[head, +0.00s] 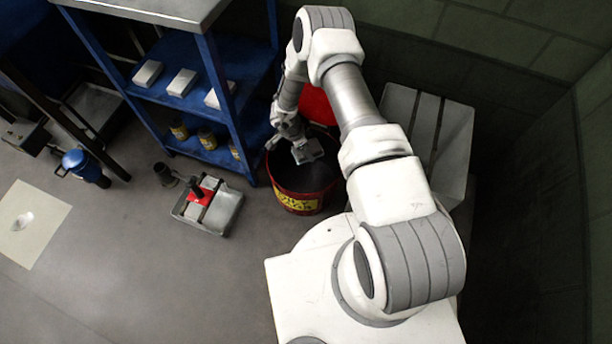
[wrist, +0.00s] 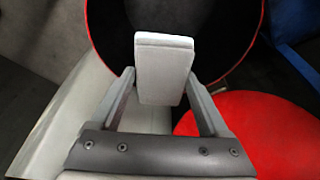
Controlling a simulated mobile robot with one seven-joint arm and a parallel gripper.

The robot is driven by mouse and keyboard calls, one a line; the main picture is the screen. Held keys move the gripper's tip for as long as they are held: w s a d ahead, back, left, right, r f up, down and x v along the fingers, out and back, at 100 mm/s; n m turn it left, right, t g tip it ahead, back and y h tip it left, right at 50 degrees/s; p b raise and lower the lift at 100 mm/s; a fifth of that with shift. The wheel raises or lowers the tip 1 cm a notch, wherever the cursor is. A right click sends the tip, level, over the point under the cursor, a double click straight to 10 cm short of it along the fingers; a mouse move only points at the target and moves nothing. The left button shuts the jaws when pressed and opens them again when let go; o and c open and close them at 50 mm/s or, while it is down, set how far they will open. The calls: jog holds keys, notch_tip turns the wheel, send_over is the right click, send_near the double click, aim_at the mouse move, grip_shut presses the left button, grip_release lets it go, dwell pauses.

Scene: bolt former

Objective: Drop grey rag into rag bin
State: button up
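The grey rag (head: 308,151) looks like a pale, folded block. My gripper (head: 296,142) is shut on it and holds it over the mouth of the rag bin (head: 300,203). In the wrist view the rag (wrist: 165,68) sits between the two fingertips of my gripper (wrist: 158,80), with the bin's dark inside and red rim (wrist: 95,45) beyond it. The bin is red with a yellow label, and its round red lid (head: 318,104) stands open at the back. The bin's floor is too dark to make out.
A blue shelf unit (head: 215,75) with pale blocks and small cans stands close left of the bin. A grey tray with a red-topped item (head: 208,210) lies on the floor in front. A pale grey container (head: 455,130) stands right of the bin, by the wall.

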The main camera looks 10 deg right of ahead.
jog(key=o, duration=0.3)
jog(key=p+v, duration=0.6)
jog(key=v, duration=1.1)
jog(key=shift+s+r, duration=0.1)
jog(key=shift+r, duration=0.1)
